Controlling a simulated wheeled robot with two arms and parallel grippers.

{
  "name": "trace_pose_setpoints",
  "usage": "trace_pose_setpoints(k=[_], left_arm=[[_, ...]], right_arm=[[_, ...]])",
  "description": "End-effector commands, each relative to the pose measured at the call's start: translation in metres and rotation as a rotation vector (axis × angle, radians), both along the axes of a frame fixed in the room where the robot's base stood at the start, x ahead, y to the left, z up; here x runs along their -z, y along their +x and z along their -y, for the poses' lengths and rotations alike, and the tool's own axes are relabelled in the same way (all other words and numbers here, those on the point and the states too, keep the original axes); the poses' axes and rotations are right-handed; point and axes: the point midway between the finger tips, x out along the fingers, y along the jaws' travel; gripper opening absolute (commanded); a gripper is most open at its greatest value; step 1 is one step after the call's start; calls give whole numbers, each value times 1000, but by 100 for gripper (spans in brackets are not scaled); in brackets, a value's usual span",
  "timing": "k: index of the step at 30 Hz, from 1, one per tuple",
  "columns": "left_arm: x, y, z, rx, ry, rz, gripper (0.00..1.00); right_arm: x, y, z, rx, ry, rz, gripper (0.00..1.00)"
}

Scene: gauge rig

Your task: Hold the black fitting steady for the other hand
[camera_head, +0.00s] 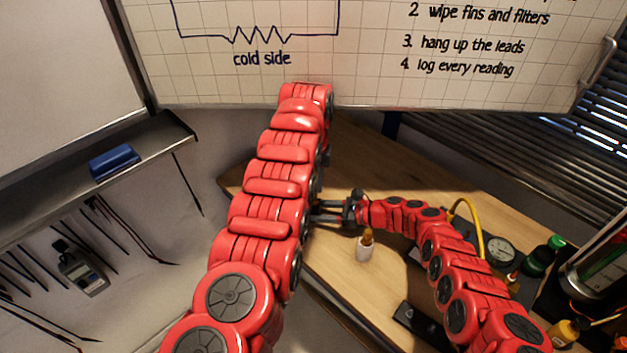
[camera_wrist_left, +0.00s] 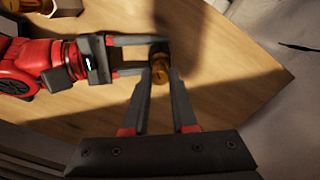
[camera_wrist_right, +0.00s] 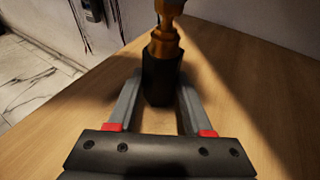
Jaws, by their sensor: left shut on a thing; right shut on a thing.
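The black fitting (camera_wrist_right: 161,76) stands upright between the fingers of my right gripper (camera_wrist_right: 158,98), which is shut on it above the wooden table. A brass piece (camera_wrist_right: 165,41) rises from the fitting's top. In the left wrist view my left gripper (camera_wrist_left: 160,78) is shut on the brass piece (camera_wrist_left: 160,72), and the fitting's dark body (camera_wrist_left: 158,47) shows just beyond it. My right gripper (camera_wrist_left: 128,56) reaches in there from the left. In the head view my right gripper (camera_head: 328,211) shows beside my left arm, which hides my left gripper and the fitting.
A white cup (camera_head: 365,252) holding a brass piece stands on the wooden table (camera_head: 350,285) near my right gripper. A dark device (camera_head: 418,325), a round gauge (camera_head: 499,251) and a green-capped bottle (camera_head: 541,257) are farther right. A whiteboard (camera_head: 370,70) stands behind.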

Motion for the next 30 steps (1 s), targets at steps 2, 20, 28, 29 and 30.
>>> trace_pose_setpoints(k=[2, 20, 28, 29, 30], left_arm=[[2, 0, 0, 0, 0, -1, 0], [9, 0, 0, 0, -1, 0, 0], [11, 0, 0, 0, -1, 1, 0], [11, 0, 0, 0, -1, 1, 0], [11, 0, 0, 0, -1, 1, 0]], right_arm=[[0, 0, 0, 0, 0, 0, 0], [0, 0, 0, 0, 0, 0, 0], [0, 0, 0, 0, 0, 0, 0], [0, 0, 0, 0, 0, 0, 0], [0, 0, 0, 0, 0, 0, 0]])
